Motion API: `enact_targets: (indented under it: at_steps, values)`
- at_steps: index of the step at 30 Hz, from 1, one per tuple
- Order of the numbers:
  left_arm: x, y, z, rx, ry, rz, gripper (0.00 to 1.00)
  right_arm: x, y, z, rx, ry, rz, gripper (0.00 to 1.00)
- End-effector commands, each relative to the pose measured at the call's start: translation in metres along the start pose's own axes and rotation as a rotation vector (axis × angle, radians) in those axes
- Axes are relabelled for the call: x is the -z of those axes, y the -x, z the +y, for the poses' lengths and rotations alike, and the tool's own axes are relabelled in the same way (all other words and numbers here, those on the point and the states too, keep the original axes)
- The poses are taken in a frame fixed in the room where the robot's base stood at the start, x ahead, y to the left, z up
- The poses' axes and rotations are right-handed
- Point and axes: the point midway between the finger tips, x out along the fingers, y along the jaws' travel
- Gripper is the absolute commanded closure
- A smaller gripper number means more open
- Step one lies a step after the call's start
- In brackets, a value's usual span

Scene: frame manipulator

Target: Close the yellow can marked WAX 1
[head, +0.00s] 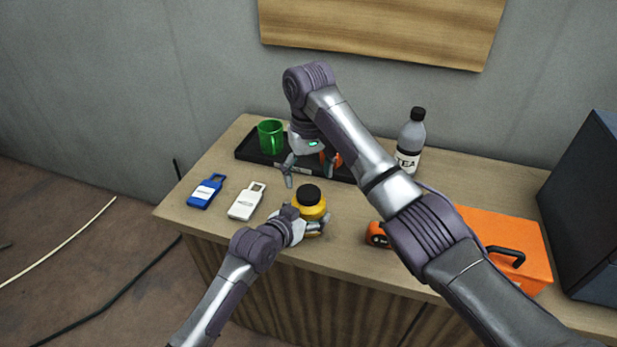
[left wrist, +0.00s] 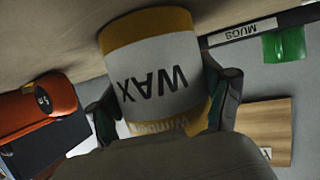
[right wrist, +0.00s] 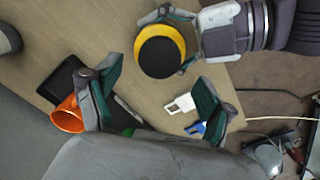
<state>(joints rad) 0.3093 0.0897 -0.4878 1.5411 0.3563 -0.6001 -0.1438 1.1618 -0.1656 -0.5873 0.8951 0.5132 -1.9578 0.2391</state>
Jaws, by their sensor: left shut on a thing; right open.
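The yellow can (head: 318,212) stands on the table near its front edge, with a black lid (head: 308,194) on its top. I cannot tell whether the lid is seated tight. The left wrist view shows the can's white label (left wrist: 160,75), reading WAX upside down; no number shows. My left gripper (head: 304,223) is shut around the can's body, one finger on each side. My right gripper (head: 309,173) is open and empty, above the table just behind the can. In the right wrist view, the black top (right wrist: 161,56) with its yellow rim lies beyond the open fingers.
Behind, a black tray (head: 253,157) holds a green mug (head: 270,136) and an orange item (right wrist: 67,117). A blue tag (head: 205,191) and white tag (head: 246,201) lie left. A bottle (head: 410,140), orange tape measure (head: 377,236) and orange toolbox (head: 515,240) are right.

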Motion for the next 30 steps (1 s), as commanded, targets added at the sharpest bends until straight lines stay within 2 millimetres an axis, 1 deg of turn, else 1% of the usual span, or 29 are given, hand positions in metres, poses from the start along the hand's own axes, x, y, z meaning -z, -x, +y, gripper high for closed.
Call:
enact_targets:
  at_steps: [2,5,8,12,15,18,22,30]
  values:
    - [0.0,0.0,0.0,0.0,-0.001,0.0,1.0,0.0,0.0,0.0,0.0,0.002,0.0,0.2]
    - [0.0,0.0,0.0,0.0,-0.001,0.0,1.0,0.002,0.004,0.0,-0.005,0.053,0.009,0.2]
    - [0.0,0.0,0.0,0.0,-0.001,0.0,1.0,0.005,0.014,-0.002,-0.014,0.198,0.024,0.2]
    - [0.0,0.0,0.0,0.0,-0.001,0.0,1.0,0.007,0.027,-0.004,-0.023,0.483,0.03,0.2]
    - [0.0,0.0,0.0,0.0,-0.001,0.0,1.0,0.005,0.032,-0.003,-0.022,0.66,0.021,0.2]
    - [0.0,0.0,0.0,0.0,-0.001,0.0,1.0,0.003,0.034,-0.001,-0.014,0.787,0.009,0.2]
    - [0.0,0.0,0.0,0.0,-0.001,0.0,1.0,0.0,0.035,0.001,-0.004,0.872,0.0,0.2]
    - [0.0,0.0,0.0,0.0,-0.001,0.0,1.0,0.0,0.034,0.0,0.0,0.889,-0.002,0.2]
